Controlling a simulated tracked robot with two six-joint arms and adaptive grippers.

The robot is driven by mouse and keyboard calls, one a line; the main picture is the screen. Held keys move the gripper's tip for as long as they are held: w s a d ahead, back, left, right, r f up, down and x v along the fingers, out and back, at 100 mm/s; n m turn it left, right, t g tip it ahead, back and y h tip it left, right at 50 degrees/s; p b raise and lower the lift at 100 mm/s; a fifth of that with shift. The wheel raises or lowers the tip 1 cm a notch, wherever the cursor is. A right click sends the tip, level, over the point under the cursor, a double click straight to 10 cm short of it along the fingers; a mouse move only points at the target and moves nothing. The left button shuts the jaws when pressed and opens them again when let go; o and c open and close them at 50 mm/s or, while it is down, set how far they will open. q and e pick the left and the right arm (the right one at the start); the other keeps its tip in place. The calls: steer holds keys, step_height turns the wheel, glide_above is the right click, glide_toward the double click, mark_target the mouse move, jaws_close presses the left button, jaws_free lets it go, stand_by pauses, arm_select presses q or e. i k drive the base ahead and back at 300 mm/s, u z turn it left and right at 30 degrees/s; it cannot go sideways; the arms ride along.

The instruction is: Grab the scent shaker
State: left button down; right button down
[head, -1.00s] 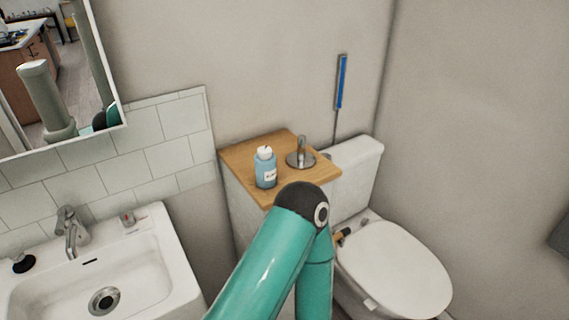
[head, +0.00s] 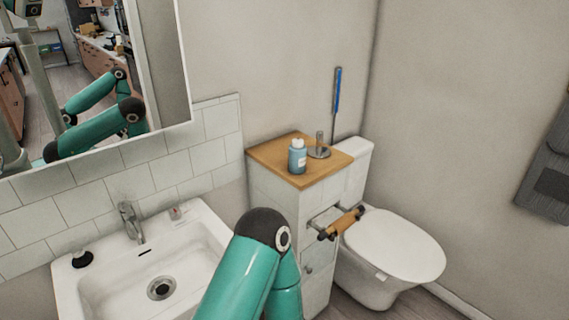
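A blue bottle (head: 297,157) with a white cap and a pale label stands upright on the wooden top (head: 264,151) of the tiled cabinet. It is the thing here that looks most like the scent shaker, but its label is too small to read. One of my teal arms rises from the bottom middle and bends at a black joint, in front of the sink and cabinet. Neither of my grippers shows directly, and nothing is seen touching the bottle.
A metal stand (head: 319,149) is close to the bottle's right. A paper roll holder (head: 341,221) juts from the cabinet beside the toilet (head: 394,244). The sink (head: 110,286) with its tap (head: 131,222) is at left, below a mirror (head: 90,80) reflecting my arms.

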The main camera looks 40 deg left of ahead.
mark_target(297, 158)
steer(key=z, duration=0.75)
steer(key=i, duration=1.05)
steer(key=u, duration=2.35)
steer(key=k, duration=0.95)
steer(key=u, duration=0.2)
steer(key=i, duration=0.55)
